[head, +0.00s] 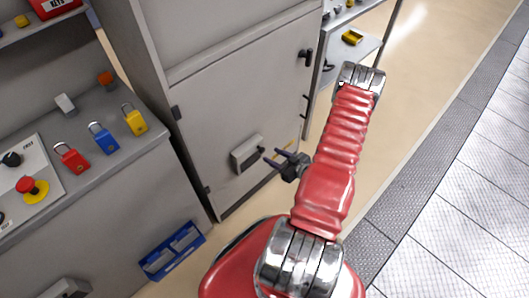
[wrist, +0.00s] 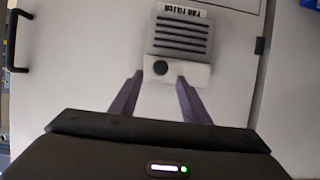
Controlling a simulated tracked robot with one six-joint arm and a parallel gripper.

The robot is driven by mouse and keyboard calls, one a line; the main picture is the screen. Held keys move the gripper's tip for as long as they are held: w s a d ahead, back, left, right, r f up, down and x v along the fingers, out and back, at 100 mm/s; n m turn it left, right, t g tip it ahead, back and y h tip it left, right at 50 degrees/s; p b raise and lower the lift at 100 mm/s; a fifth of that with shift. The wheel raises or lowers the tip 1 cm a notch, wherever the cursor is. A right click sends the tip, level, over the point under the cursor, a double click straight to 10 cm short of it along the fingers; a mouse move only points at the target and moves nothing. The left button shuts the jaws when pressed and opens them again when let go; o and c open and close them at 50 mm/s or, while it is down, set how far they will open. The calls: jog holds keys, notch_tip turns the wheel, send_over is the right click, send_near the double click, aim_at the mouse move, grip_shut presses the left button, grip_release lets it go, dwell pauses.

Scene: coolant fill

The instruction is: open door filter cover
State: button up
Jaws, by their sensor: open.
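The filter cover (head: 247,154) is a small pale grey box on the lower part of the grey cabinet door (head: 240,100). In the wrist view the filter cover (wrist: 181,36) shows dark slots, a label on one edge and a dark round knob (wrist: 160,68) on the edge nearest my gripper. The cover sits flat against the door, with no visible gap. My gripper (head: 271,154) is open and empty, just right of the cover. In the wrist view its two fingers (wrist: 160,78) reach toward the cover, with the knob between the lines of their tips. Contact cannot be told.
Left, a bench holds coloured padlocks (head: 104,138) and a red emergency button (head: 27,185). A blue box (head: 172,250) is below. Shelves stand behind right; floor is free to the right.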

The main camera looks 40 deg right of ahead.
aim_at(263, 151)
jog(key=shift+x, duration=3.1)
jog(key=shift+c, duration=0.5)
grip_shut()
jog(key=shift+a, duration=0.1)
